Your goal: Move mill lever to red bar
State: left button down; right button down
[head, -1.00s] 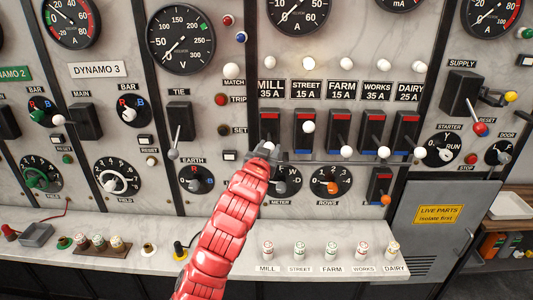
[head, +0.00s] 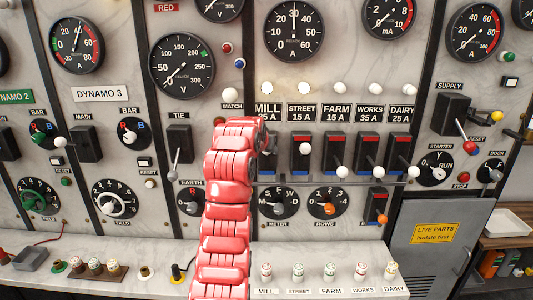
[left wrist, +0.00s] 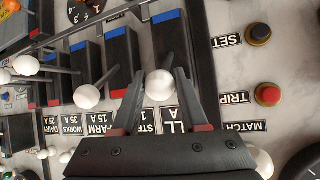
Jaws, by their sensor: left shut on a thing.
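The mill lever's white ball (left wrist: 160,84) sits between the two fingers of my left gripper (left wrist: 158,80) in the left wrist view, and the gripper is shut on it. In the head view my red left arm (head: 230,205) covers most of the mill switch, lever and fingertips, just below the MILL label (head: 267,109). In the wrist view the mill switch's blue bar (left wrist: 168,16) shows beyond the fingers. My right gripper is not in view.
The street switch (head: 300,155) stands right beside the mill switch; farm, works and dairy switches follow to the right with white-balled levers. TRIP (left wrist: 268,94) and SET (left wrist: 258,33) buttons are on the mill switch's other side. A row of fuses stands on the ledge below.

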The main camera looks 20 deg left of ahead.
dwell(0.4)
pick_arm(q)
jog(key=shift+c, duration=2.2)
grip_release()
jog(key=shift+w, duration=0.15)
jog(key=b+v, duration=0.3)
jog(key=v, duration=1.4)
jog(key=shift+r, duration=0.3)
